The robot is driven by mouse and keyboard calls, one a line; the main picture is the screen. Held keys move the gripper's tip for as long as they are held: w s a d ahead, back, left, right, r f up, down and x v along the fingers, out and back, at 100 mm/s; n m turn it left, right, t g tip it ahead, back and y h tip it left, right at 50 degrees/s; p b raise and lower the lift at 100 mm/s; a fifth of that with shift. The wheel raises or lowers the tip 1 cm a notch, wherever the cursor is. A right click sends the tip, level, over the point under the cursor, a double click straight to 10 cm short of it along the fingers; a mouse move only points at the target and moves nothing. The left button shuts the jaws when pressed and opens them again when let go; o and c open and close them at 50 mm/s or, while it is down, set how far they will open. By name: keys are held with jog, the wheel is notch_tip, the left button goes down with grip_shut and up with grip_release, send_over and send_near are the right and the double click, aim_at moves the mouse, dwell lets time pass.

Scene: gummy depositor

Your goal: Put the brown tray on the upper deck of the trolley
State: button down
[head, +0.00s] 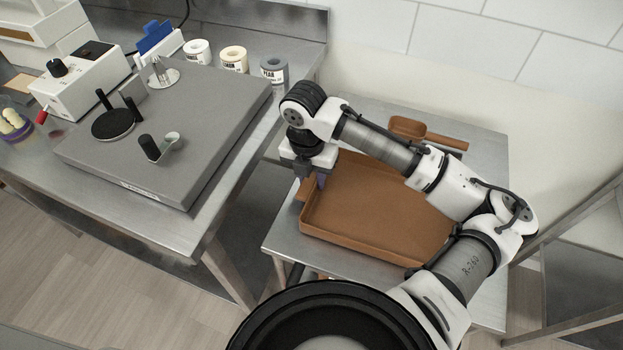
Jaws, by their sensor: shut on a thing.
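The brown tray (375,205) is shallow and rectangular, with a raised rim and a small handle at its left end. It is over the steel upper deck of the trolley (284,236) and looks level; I cannot tell if it rests fully on the deck. My gripper (314,184) points down at the tray's left end and is shut on it there. The fingertips are partly hidden. My arm covers the tray's right and back parts.
A wall is behind, and a metal frame (570,265) stands right.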

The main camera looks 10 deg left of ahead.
jog(key=shift+f, duration=0.1)
jog(key=c, duration=1.1)
grip_release()
jog(key=r, duration=1.2)
jog(key=shift+a+r+b, duration=0.2)
jog(key=shift+a+b, duration=0.15)
jog(key=shift+a, duration=0.05)
jog(key=shift+s, duration=0.1)
